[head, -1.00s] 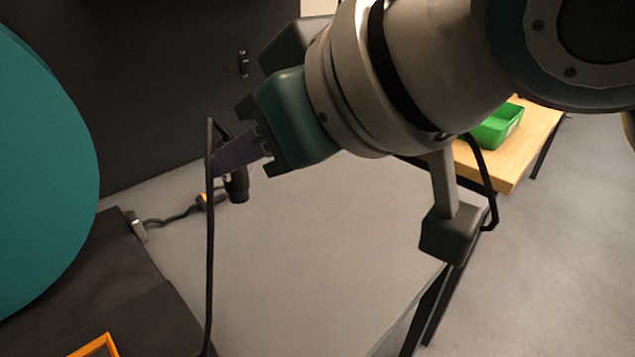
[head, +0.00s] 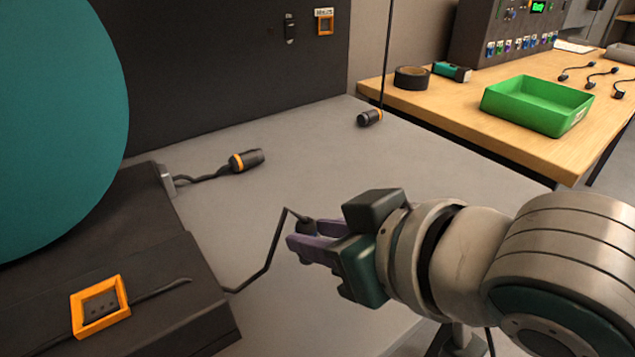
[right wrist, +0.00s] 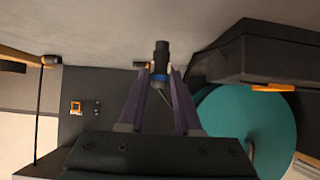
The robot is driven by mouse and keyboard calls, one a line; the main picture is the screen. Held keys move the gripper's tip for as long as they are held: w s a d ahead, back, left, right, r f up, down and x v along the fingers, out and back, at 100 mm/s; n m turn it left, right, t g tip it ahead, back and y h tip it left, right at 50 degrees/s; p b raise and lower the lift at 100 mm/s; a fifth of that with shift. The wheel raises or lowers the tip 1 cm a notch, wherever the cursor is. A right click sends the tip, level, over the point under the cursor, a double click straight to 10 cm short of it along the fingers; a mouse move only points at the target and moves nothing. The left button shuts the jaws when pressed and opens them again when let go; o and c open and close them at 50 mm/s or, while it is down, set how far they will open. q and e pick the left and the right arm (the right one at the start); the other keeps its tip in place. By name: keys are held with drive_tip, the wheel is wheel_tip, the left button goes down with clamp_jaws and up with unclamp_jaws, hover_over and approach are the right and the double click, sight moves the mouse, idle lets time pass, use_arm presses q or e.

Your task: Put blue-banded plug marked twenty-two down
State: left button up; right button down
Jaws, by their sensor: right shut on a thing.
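In the head view my right gripper (head: 308,246) is low over the grey table (head: 410,185), in front of the dark box's right side. It is shut on a dark plug (head: 306,228) with a cable running left to the box. My left gripper is not in view.
Orange-banded plugs lie on the table at the left (head: 247,160) and back (head: 370,118). An orange-framed socket (head: 100,306) is on the dark box, below a large teal disc (head: 55,130). A green tray (head: 537,106) stands on the wooden table. The grey table's middle is clear.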

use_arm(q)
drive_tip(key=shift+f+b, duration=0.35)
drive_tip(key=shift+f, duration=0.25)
use_arm(e)
drive_tip(key=shift+f, duration=1.6)
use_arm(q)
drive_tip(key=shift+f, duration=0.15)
use_arm(e)
drive_tip(key=shift+f, duration=0.3)
drive_tip(key=c, duration=0.6)
unclamp_jaws()
